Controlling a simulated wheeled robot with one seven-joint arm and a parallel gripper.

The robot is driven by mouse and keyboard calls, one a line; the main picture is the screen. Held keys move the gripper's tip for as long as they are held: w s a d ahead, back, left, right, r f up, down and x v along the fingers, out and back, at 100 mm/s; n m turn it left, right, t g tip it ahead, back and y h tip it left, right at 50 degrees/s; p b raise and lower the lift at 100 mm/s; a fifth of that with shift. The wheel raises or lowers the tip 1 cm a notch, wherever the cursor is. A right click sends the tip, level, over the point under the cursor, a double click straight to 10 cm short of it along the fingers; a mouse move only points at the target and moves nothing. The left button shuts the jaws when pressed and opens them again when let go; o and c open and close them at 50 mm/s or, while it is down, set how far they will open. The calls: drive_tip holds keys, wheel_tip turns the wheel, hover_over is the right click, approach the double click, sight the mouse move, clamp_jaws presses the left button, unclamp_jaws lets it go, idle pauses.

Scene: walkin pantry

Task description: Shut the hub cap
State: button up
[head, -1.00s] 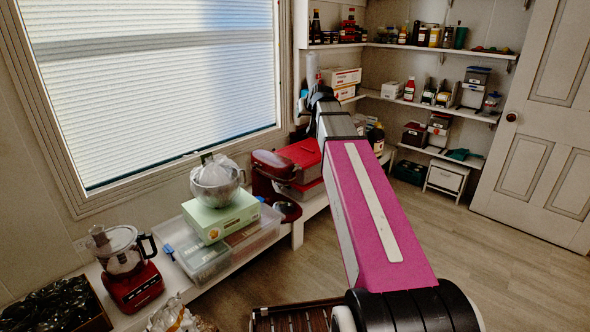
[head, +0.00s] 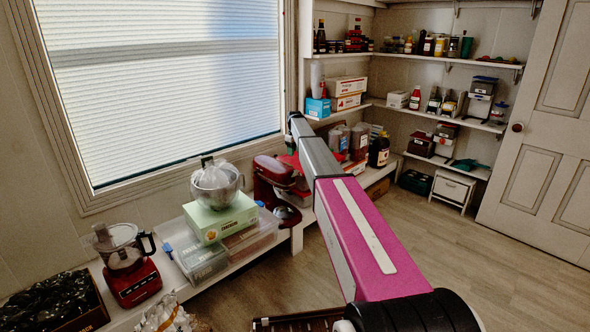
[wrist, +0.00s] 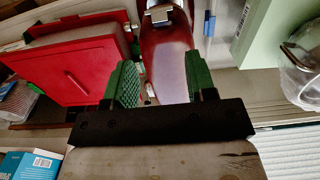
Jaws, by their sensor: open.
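The red stand mixer (head: 272,176) stands on the bench under the window, seen from the side in the head view. In the wrist view the mixer's glossy red body (wrist: 168,50) lies between and beyond my green fingers. A small silver piece (wrist: 160,15) shows on the mixer near the top edge; I cannot tell whether it is the hub cap or how far open it is. My gripper (wrist: 162,78) is open and empty, its fingers spread on either side of the mixer in the picture.
A food processor (head: 127,265) is nearer. Bottles and containers stand beyond my arm. The floor at right is clear.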

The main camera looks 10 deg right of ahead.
wheel_tip(320, 180, down, 10)
drive_tip(key=shift+r, duration=0.1)
idle(0.4)
drive_tip(key=c, duration=0.6)
